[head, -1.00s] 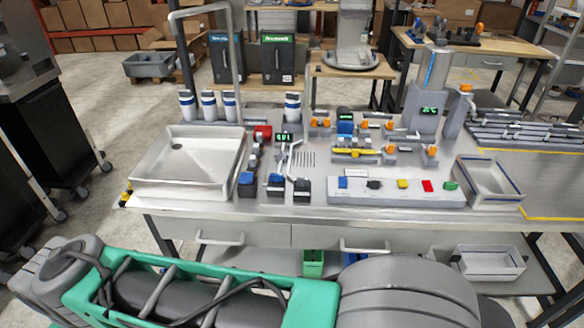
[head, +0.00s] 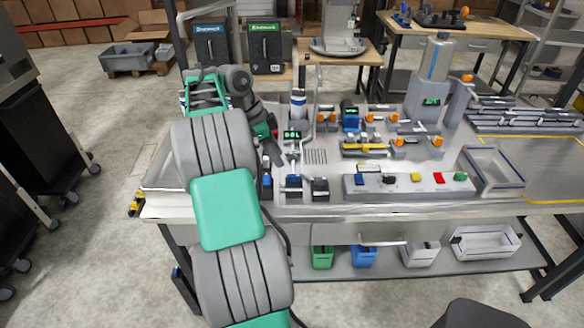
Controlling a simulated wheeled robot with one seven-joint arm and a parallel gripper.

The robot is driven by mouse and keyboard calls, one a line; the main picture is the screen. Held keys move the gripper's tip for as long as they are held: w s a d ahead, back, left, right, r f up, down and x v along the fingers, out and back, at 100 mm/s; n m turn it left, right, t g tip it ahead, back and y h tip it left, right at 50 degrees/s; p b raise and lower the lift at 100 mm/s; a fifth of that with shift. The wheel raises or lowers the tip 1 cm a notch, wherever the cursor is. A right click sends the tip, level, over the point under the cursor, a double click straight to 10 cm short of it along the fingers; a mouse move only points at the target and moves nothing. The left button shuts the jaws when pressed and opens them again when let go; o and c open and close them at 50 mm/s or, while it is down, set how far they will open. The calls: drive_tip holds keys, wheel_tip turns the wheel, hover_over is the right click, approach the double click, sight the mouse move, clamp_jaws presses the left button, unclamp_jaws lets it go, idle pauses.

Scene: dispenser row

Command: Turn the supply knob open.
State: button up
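My arm reaches up over the left of the bench. My gripper (head: 274,153) is over the dispenser row, left of a small green-digit display (head: 292,134). It is small here and partly hidden by its own links, so its opening is unclear. A small red patch (head: 274,132) shows beside the gripper, where a red knob stood in the earlier frame; most of that knob is hidden. I cannot tell whether gripper and knob touch, nor how the knob is turned. No label marks it as the supply knob.
Blue-and-black blocks (head: 294,183) stand at the row's front. A grey panel (head: 400,188) with coloured buttons lies to the right. Orange-handled valves (head: 370,118) and a grey tray (head: 491,172) are farther right. My arm covers most of the sink at the left.

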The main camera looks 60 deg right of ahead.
sight(294, 175)
drive_tip(key=shift+m, duration=0.6)
drive_tip(key=x, duration=0.2)
drive_tip(key=b+x, duration=0.1)
drive_tip(key=x, duration=0.2)
drive_tip(key=s+b+x, duration=0.1)
drive_tip(key=x, duration=0.2)
drive_tip(key=shift+d+r, duration=0.25)
drive_tip(key=shift+d, duration=0.05)
drive_tip(key=shift+s+f, duration=0.15)
drive_tip(key=shift+f, duration=0.2)
clamp_jaws()
